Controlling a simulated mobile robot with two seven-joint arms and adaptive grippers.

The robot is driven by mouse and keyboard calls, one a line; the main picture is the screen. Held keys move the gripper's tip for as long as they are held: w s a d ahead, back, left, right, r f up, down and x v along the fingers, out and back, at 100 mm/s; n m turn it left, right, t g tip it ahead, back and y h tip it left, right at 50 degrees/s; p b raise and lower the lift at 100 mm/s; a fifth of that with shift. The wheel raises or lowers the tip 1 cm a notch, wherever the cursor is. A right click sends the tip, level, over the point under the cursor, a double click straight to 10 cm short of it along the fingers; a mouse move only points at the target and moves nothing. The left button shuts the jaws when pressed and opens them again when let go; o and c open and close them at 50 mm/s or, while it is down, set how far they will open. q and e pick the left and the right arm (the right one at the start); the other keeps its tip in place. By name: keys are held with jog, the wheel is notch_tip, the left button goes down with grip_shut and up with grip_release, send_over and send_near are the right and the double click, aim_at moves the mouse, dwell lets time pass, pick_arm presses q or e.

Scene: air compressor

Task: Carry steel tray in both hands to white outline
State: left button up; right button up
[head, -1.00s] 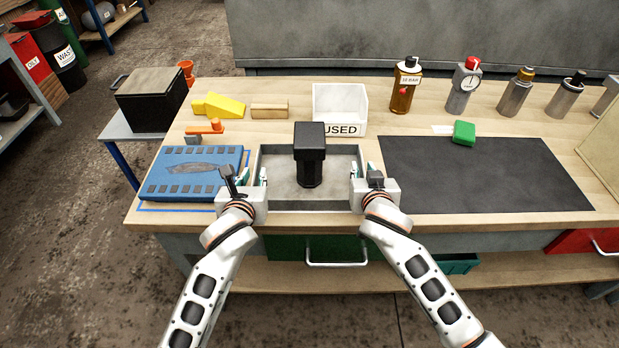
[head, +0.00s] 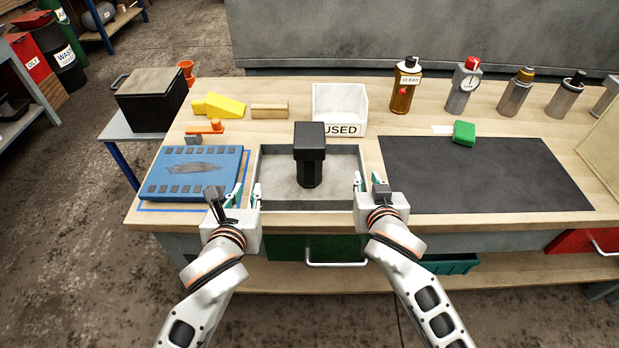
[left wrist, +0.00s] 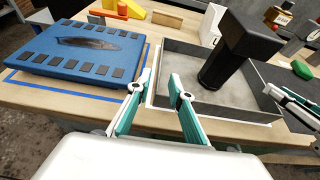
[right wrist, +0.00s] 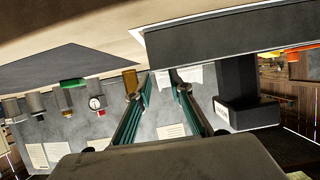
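The steel tray (head: 310,206), a shallow grey box, sits on the bench front with a black upright block (head: 309,155) in it. A white outline (left wrist: 150,98) runs close along the tray's left side in the left wrist view; the rest of it is mostly hidden. My left gripper (head: 248,194) is open at the tray's front left corner, its fingers apart (left wrist: 159,78). My right gripper (head: 362,186) is open at the front right side, its fingers apart in the right wrist view (right wrist: 160,76), near the tray wall (right wrist: 240,33). I cannot tell whether fingers touch the walls.
A blue slotted block (head: 195,172) lies left of the tray inside a blue outline. A dark mat (head: 480,175) lies to the right. A white bin (head: 340,105) marked "USED" stands behind. Several bottles line the back right. A green block (head: 464,132) lies behind the mat.

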jog(key=v, duration=0.5)
jog(key=shift+s+r, duration=0.15)
jog(key=shift+s, duration=0.15)
